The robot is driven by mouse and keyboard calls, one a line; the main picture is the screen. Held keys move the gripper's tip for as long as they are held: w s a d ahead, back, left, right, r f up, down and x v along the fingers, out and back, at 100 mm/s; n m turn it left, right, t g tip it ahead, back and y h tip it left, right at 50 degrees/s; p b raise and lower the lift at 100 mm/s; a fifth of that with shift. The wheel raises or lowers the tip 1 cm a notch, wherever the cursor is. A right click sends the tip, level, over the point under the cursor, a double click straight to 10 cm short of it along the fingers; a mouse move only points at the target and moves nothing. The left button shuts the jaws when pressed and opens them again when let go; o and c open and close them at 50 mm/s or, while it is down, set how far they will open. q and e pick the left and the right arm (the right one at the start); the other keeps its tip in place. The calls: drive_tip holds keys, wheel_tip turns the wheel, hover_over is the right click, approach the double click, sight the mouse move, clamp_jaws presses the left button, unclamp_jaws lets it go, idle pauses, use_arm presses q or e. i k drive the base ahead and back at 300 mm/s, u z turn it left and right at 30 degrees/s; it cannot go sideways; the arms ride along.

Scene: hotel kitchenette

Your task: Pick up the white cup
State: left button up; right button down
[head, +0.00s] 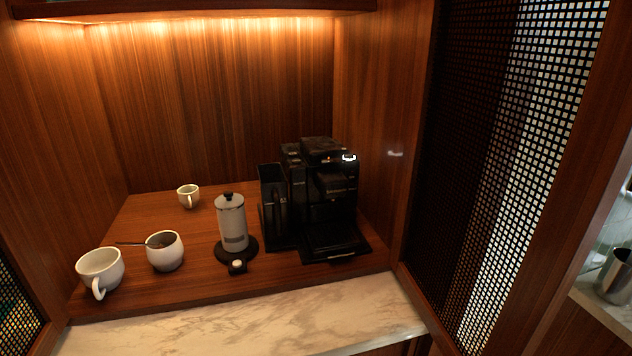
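A large white cup (100,270) stands upright at the front left of the wooden counter, its handle facing the front. A small white cup (188,196) stands further back, left of the middle, also with its handle towards the front. A rounder white cup or bowl (165,251) with something dark inside and a spoon (132,244) leaning out stands just right of the large cup. Neither of my grippers shows in the head view.
A white and black milk frother (231,222) stands mid-counter. A black coffee machine (327,200) stands right of it. Wooden walls enclose the niche, with a shelf above. A marble ledge (240,328) runs along the front, clear. A perforated panel (500,150) is at right.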

sight(102, 277)
drive_tip(key=u, duration=1.3)
drive_tip(key=k, duration=0.15)
drive_tip(key=u, duration=0.1)
